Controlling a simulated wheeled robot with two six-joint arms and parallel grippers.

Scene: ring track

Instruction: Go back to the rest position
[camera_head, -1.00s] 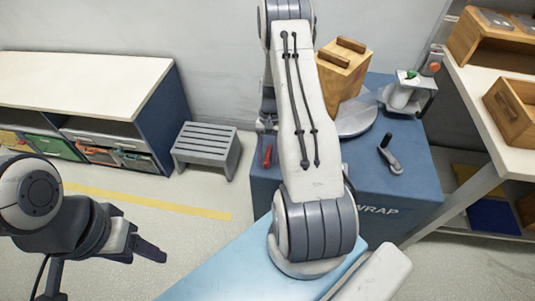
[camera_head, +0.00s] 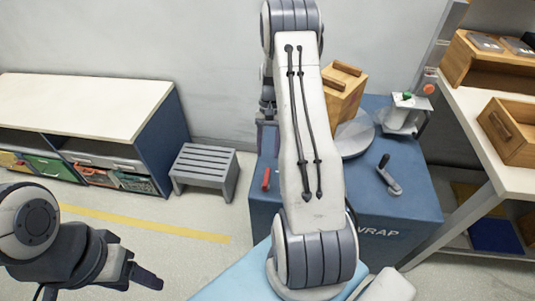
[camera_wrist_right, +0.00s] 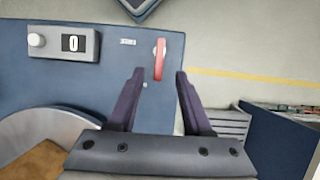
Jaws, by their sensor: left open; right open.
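My left gripper (camera_head: 146,278) is at the lower left of the head view, open and empty, above the floor. My right arm reaches forward through the middle of the head view. Its gripper (camera_head: 267,138) is mostly hidden behind the arm there. In the right wrist view the right gripper (camera_wrist_right: 158,74) is open, with nothing between its fingers. Its fingertips appear near the red handle (camera_wrist_right: 160,60) on the blue wrap station (camera_wrist_right: 40,85). I cannot tell how far apart they are in depth.
On the wrap station stand a wooden box (camera_head: 341,98) on a round turntable (camera_head: 355,136), a crank (camera_head: 389,175) and a green-topped device (camera_head: 405,114). A grey step stool (camera_head: 205,168) and a shelf bench (camera_head: 80,100) are left. A white table (camera_head: 470,110) is right. Floor between is clear.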

